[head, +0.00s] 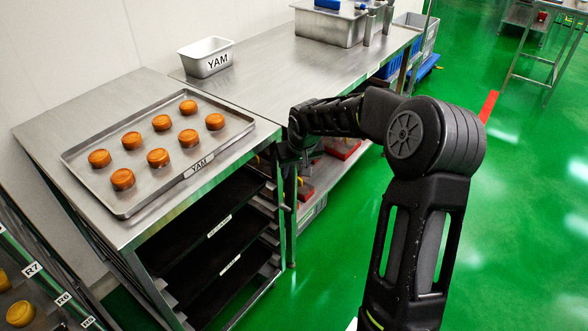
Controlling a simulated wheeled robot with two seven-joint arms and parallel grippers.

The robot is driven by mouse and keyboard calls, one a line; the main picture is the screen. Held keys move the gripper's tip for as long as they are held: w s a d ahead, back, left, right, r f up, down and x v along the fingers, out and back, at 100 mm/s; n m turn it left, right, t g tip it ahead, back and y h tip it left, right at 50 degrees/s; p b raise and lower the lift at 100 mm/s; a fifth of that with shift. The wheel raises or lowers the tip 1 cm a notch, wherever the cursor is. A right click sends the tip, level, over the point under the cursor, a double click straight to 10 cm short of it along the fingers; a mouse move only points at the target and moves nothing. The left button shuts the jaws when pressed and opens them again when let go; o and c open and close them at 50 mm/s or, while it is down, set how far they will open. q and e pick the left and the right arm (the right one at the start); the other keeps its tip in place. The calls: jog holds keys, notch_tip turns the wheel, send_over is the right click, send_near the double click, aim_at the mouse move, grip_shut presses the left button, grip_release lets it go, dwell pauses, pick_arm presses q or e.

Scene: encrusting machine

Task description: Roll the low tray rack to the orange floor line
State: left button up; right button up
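The low tray rack (48,127) is a steel frame with a flat top at the left. Dark trays (212,235) sit on its open shelves. My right arm reaches in from the bottom right, and my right gripper (287,160) is at the rack's right front corner post. The gripper is dark and small here, so I cannot tell whether its fingers are open or closed on the post. A short orange-red floor line (489,106) shows on the green floor at the upper right, partly hidden behind my arm. My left gripper is out of view.
A metal tray (207,152) labelled YAM, with several orange-brown pastries, lies on the rack. A steel table (265,67) adjoins the rack's far side and holds a YAM pan (206,57). A labelled rack (40,275) stands at lower left. Green floor (520,240) at right is clear.

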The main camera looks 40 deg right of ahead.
grip_shut()
dwell(1.3)
